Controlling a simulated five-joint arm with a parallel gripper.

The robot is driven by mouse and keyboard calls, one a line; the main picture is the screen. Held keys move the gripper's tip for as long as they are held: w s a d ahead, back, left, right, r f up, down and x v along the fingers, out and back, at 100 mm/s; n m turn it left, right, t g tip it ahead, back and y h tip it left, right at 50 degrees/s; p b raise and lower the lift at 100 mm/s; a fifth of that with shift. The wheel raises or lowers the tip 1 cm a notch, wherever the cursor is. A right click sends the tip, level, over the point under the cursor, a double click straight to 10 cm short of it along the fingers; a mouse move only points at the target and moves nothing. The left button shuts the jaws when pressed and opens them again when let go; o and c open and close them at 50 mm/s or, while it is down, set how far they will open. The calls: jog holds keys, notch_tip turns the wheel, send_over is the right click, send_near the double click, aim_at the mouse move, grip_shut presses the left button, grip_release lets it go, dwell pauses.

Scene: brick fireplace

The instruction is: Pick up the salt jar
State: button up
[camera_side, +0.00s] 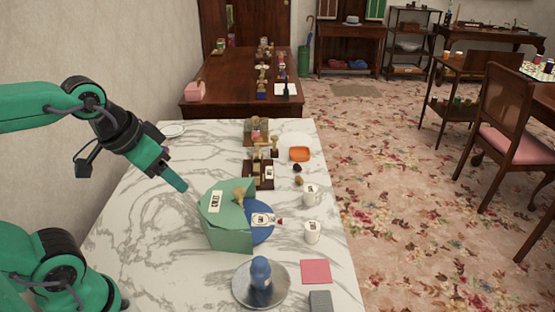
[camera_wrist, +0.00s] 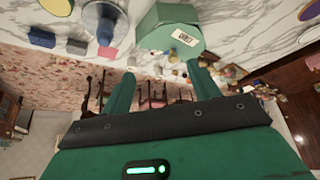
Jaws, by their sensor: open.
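Two small white labelled jars stand near the right edge of the marble table in the side view: a nearer jar (camera_side: 312,233) and a farther jar (camera_side: 310,196). Their labels are too small to read, so I cannot tell which is the salt jar. My gripper (camera_side: 176,183) is above the left part of the table, left of a green box and well apart from both jars. In the wrist view my gripper (camera_wrist: 160,80) shows two green fingers spread apart, with nothing held between them.
The large green box (camera_side: 230,236) stands between my gripper and the jars; it also shows in the wrist view (camera_wrist: 160,30). A round metal plate (camera_side: 240,296) bears a blue object (camera_side: 261,272). A pink square (camera_side: 316,271) and orange dish (camera_side: 300,154) lie nearby. The table's left side is mostly clear.

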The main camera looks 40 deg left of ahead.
jog(key=w+d+g, duration=0.2)
jog(key=w+d, duration=0.1)
jog(key=w, duration=0.5)
jog(key=g, duration=0.4)
send_over(313, 226)
jog(key=f, duration=1.5)
jog(key=shift+s+a+f, duration=0.1)
jog(key=shift+s+f, duration=0.05)
jog(key=shift+s, duration=0.15)
jog(key=shift+w+f, duration=0.1)
jog(key=shift+f, duration=0.2)
jog(key=shift+w+f, duration=0.2)
jog(key=shift+f, duration=3.7)
jog(key=shift+c, duration=0.4)
jog(key=c, duration=1)
